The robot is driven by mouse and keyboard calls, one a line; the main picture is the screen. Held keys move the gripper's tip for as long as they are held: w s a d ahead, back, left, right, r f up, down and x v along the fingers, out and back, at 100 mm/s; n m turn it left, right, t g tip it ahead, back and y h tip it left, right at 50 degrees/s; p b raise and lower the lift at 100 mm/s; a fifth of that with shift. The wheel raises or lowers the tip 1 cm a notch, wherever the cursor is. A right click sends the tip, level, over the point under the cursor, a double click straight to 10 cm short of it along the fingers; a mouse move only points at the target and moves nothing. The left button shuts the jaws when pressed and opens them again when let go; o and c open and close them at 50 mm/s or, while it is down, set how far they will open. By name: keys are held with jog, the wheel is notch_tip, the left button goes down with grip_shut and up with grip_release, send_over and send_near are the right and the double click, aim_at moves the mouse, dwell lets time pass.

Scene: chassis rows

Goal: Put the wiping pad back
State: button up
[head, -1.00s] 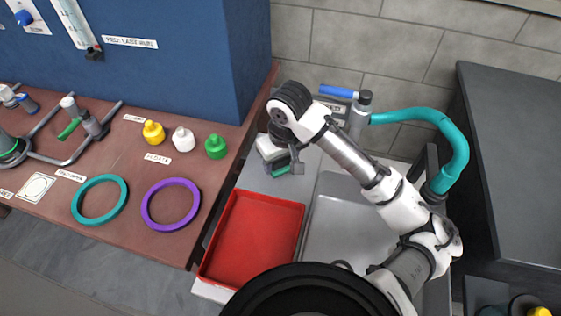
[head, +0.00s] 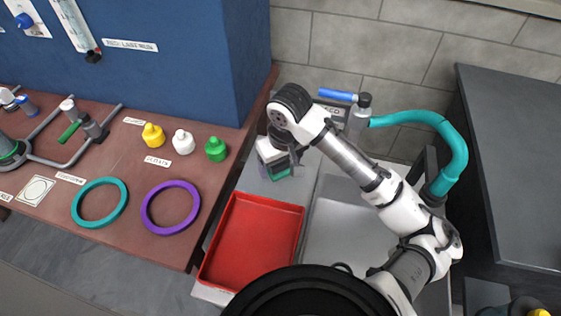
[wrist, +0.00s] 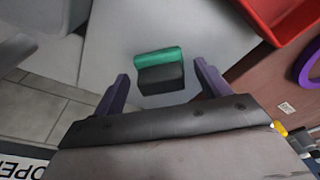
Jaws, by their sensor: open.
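The wiping pad (wrist: 160,72), a dark block with a green strip along one side, lies on the light grey surface in the wrist view. In the head view its green part (head: 280,174) shows just below my gripper (head: 276,168). My gripper (wrist: 162,88) is open, with its two purple fingers on either side of the pad and apart from it. I cannot tell exactly how high the fingers are above the surface.
A red tray (head: 255,243) stands in front of the pad, beside a grey sink basin (head: 345,232). A teal pipe (head: 432,118) and a bottle-like grey fitting with a blue lever (head: 338,95) are behind. Purple (head: 171,232) and teal rings (head: 77,212) lie on the brown bench.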

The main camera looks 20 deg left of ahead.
aim_at(283, 174)
notch_tip(283, 174, up, 12)
jog(key=s+d+p, duration=0.1)
jog(key=p, duration=0.7)
jog(key=shift+s+f+p, duration=0.15)
jog(key=shift+f+p, duration=0.05)
jog(key=shift+p, duration=0.2)
jog(key=shift+d, duration=0.1)
